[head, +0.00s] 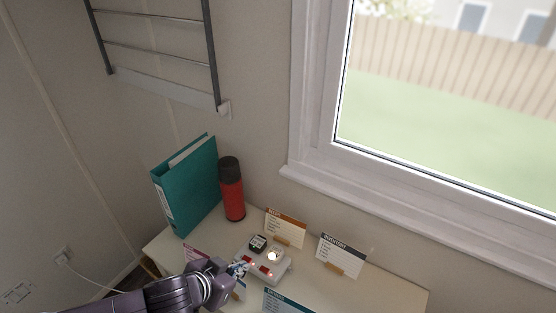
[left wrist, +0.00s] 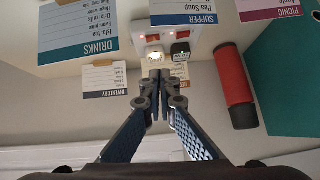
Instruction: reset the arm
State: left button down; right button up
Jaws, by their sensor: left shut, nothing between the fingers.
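My left gripper (head: 240,268) reaches in from the lower left over the counter. In the left wrist view its fingertips (left wrist: 159,78) are together, with nothing between them. They are by a white socket block (head: 279,275), which also shows in the left wrist view (left wrist: 150,29). A black plug (head: 257,242) and a lit white plug (head: 274,255) sit in it, with red lights along its near side. Whether the fingertips touch the block I cannot tell. My right gripper is not in view.
A teal binder (head: 190,185) and a red flask (head: 232,198) stand at the counter's back left. Menu cards stand around the block, among them an orange-topped card (head: 286,228) and an inventory card (head: 341,253). The counter's right end (head: 385,291) is clear. A window (head: 450,120) is behind.

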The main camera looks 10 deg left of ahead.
pick_arm(q)
jog(key=shift+d, duration=0.1)
jog(key=s+a+f+n+g+y, duration=0.1)
jog(key=s+f+g, duration=0.15)
jog(key=s, duration=0.65)
jog(key=s+a+f+n+g+y, duration=0.1)
jog(key=s+a+f+n+g, duration=0.15)
jog(key=s, duration=0.55)
notch_tip(320, 180, down, 30)
jog(key=s+d+m+g+b, duration=0.1)
jog(key=b, duration=0.4)
jog(key=s+a+f+g+b, duration=0.1)
jog(key=s+a+f+b, duration=0.2)
jog(key=s+f, duration=1.4)
notch_tip(320, 180, down, 5)
jog(key=shift+s+r+g+b, duration=0.1)
jog(key=shift+s+g+b, duration=0.25)
jog(key=shift+b, duration=0.7)
